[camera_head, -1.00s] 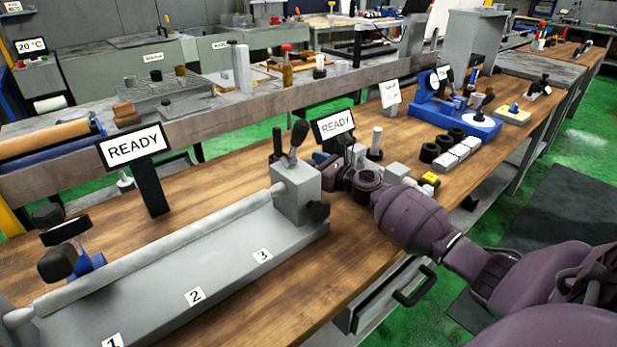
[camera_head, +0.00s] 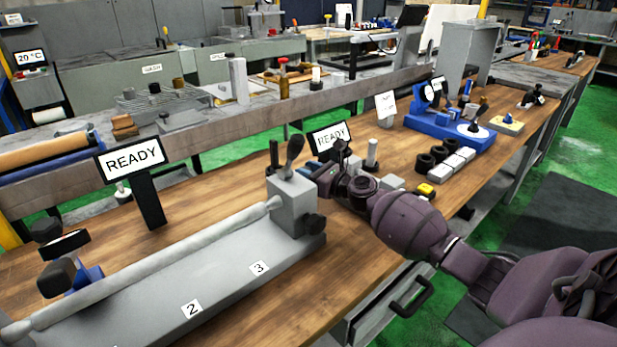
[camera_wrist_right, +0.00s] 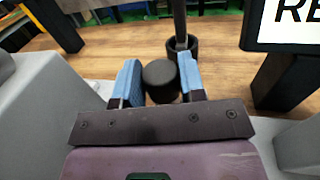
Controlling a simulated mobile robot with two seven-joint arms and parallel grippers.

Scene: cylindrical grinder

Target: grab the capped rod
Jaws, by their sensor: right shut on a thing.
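My right gripper (camera_wrist_right: 159,67) has its two blue fingers on either side of a round black cap (camera_wrist_right: 160,80), seen from above in the right wrist view. I take this to be the capped rod; the part below its cap is hidden. In the head view my right gripper (camera_head: 322,174) is between the grinder's grey end block and the smaller READY sign, and the held rod cannot be made out there. My left gripper is not in view.
The grey end block (camera_head: 291,206) stands close on the left of the gripper. The smaller READY sign (camera_head: 329,137) stands close behind it. A dark rod in a black collar (camera_wrist_right: 181,47) stands just beyond the fingers. Grey and black blocks lie to the right.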

